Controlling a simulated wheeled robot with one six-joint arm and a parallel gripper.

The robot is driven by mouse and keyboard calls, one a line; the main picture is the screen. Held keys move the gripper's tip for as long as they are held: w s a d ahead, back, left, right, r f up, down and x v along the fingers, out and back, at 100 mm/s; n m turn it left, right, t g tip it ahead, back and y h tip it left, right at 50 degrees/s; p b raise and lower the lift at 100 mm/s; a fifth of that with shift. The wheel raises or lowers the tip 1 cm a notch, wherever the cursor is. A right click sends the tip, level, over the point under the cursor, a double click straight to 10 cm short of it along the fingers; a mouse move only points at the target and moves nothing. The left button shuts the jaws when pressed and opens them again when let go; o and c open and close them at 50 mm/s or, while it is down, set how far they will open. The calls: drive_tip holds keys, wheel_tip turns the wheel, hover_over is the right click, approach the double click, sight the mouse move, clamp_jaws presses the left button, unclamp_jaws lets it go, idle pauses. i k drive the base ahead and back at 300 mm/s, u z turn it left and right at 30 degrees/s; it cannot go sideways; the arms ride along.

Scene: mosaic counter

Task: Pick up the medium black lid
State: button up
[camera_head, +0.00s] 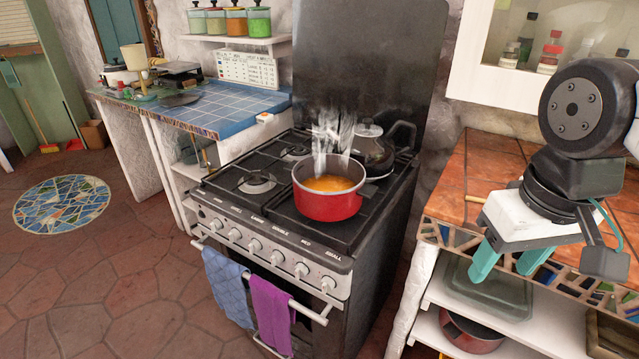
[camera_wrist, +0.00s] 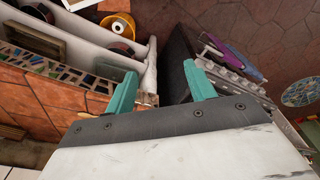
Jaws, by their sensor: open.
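I cannot tell for sure which thing is the medium black lid. A dark flat piece (camera_head: 178,100) lies on the blue tiled counter at the back left; it is too small to name. A dark pot with a glassy lid (camera_head: 369,131) and a knob on top stands at the back right of the stove, partly hidden by the red pot (camera_head: 328,204). My gripper (camera_head: 508,264) is open and empty in front of the orange tiled counter, right of the stove and far from the dark flat piece. Its two teal fingers also show apart in the wrist view (camera_wrist: 160,72).
The red pot holds orange, steaming food on the stove (camera_head: 240,213). Blue and purple towels (camera_head: 270,312) hang from the oven rail. Shelves under the right counter hold a glass dish (camera_head: 487,290) and a red pan (camera_head: 470,332). The floor at left is clear around a round mosaic (camera_head: 62,205).

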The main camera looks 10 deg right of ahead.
sight(178, 99)
drive_tip(key=u, duration=0.55)
drive_tip(key=k, duration=0.65)
drive_tip(key=u, duration=0.8)
drive_tip(key=i, duration=1.4)
drive_tip(key=u, duration=0.3)
drive_tip(key=i, duration=1.95)
drive_tip(key=z, duration=0.55)
drive_tip(key=i, duration=2)
drive_tip(key=z, duration=0.75)
drive_tip(key=i, duration=0.45)
